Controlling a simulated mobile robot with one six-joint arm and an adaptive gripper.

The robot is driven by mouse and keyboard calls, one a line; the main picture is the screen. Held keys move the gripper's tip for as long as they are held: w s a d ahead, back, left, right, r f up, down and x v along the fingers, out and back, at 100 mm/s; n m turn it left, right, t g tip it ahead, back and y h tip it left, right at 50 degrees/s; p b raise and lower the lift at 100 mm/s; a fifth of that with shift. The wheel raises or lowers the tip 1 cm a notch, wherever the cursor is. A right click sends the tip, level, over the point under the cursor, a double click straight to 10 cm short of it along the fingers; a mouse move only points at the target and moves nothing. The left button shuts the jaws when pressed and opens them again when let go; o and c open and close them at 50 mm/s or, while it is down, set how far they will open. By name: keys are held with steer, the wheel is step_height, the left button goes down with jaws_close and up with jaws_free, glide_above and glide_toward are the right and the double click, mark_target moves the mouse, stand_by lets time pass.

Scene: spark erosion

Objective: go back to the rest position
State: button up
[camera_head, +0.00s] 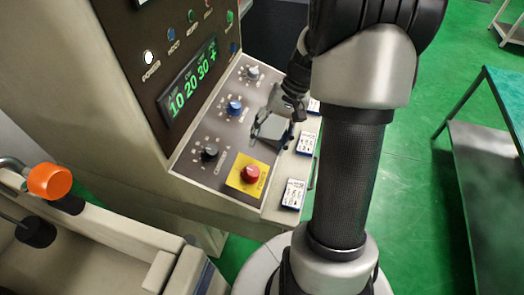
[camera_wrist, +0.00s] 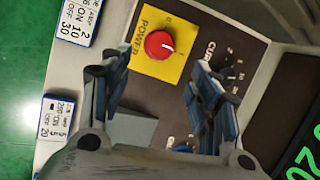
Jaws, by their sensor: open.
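My gripper (camera_head: 270,128) hangs over the sloped control panel (camera_head: 222,168) of the machine, partly hidden by my own arm in the head view. In the wrist view my gripper (camera_wrist: 160,92) shows its two fingers spread apart, with nothing between them. A red knob (camera_wrist: 159,44) on a yellow plate (camera_wrist: 150,68) lies beyond the fingertips there. The same red knob (camera_head: 250,174) shows at the panel's lower end in the head view. Whether the fingers touch the panel I cannot tell.
A blue knob (camera_head: 234,107) and a black knob (camera_head: 209,152) sit on the panel. A green display (camera_head: 190,84) reads 10 20 30. Small white label cards (camera_head: 293,194) lie along the panel edge. A dark table (camera_head: 490,180) stands right; green floor (camera_head: 415,170) lies between.

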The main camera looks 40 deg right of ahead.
steer(key=shift+d+r, duration=0.25)
steer(key=shift+r, duration=0.35)
